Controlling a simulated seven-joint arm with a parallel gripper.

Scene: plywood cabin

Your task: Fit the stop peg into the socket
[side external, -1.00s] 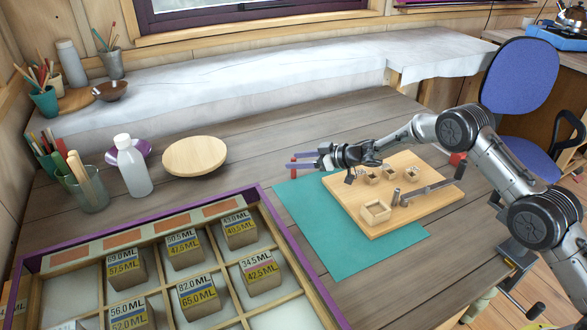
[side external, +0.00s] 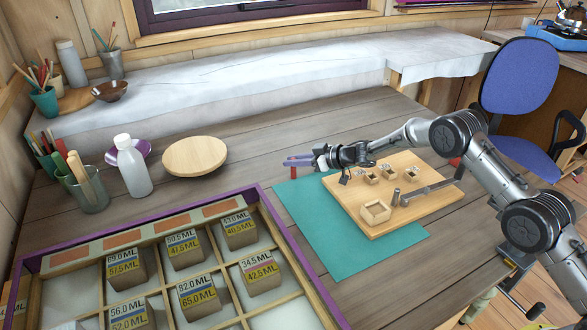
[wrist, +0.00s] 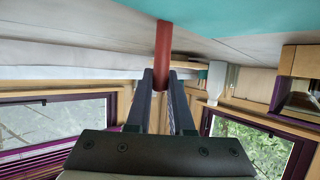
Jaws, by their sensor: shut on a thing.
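My gripper (wrist: 163,78) is shut on a red rod-like stop peg (wrist: 163,42), which sticks out past the fingertips in the wrist view. In the side view the purple-sided fingers (side external: 301,161) point left, with only a little of the red peg showing at their tips. They are held above the table, left of the wooden board (side external: 410,222). The board carries several small open wooden boxes (side external: 375,211), a grey metal post (side external: 396,196) and a long grey bar (side external: 428,188). I cannot tell which part is the socket.
The board lies on a teal mat (side external: 310,225). A purple-framed tray (side external: 262,200) of labelled blocks stands in the left foreground. A round wooden disc (side external: 194,156) and white bottle (side external: 133,168) are further left. The planks behind my gripper are clear.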

